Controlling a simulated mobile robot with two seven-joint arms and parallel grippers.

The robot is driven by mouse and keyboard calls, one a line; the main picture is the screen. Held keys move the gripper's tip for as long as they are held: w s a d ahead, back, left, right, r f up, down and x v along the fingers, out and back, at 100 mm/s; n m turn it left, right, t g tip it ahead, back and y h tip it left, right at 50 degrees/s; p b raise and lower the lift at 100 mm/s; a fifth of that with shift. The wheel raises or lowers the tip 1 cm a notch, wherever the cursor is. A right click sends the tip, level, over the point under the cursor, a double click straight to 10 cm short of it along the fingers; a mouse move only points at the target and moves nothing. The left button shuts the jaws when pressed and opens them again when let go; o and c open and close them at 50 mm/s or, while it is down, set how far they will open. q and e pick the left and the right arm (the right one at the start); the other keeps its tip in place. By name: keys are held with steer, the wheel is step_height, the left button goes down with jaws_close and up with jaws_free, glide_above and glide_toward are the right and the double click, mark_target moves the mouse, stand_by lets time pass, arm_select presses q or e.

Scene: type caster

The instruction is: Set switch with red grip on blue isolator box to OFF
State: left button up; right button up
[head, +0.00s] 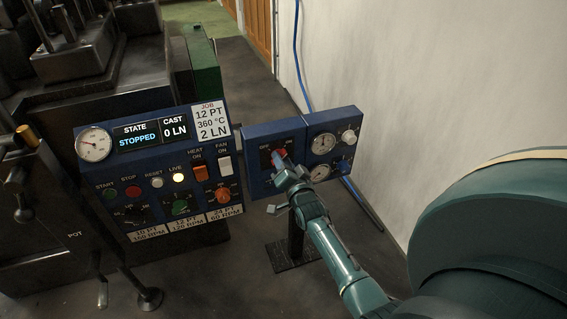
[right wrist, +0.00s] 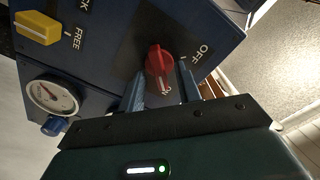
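The blue isolator box (head: 259,179) stands on a post, to the right of the main control panel. Its red grip (head: 278,155) shows at the tip of my right gripper (head: 284,172). In the right wrist view the red grip (right wrist: 159,58) sits between the two fingers of my right gripper (right wrist: 160,86), which stand apart on either side. The grip's white mark points down toward a partly hidden label that looks like ON. The OFF label (right wrist: 202,52) is to its right. Finger contact with the grip is not clear. My left gripper is out of view.
A blue gauge box (head: 334,140) adjoins the isolator box on the right. A yellow knob (right wrist: 38,27) by a FREE label and a dial (right wrist: 54,95) show in the wrist view. The main control panel (head: 155,160) is left; a pale wall (head: 430,80) is right.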

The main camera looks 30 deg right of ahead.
steer(key=c, duration=0.5)
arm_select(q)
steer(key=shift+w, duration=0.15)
arm_select(e)
jaws_close()
steer(key=shift+n, duration=0.3)
arm_select(q)
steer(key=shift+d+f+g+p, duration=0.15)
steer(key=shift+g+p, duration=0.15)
steer(key=shift+p, duration=0.15)
arm_select(e)
steer(key=shift+a+f+n, duration=0.1)
steer(key=shift+a+n, duration=0.1)
steer(key=shift+n, duration=4.15)
steer(key=shift+a+n, duration=0.15)
steer(key=shift+n, duration=4.2)
steer(key=o, duration=0.5)
jaws_free()
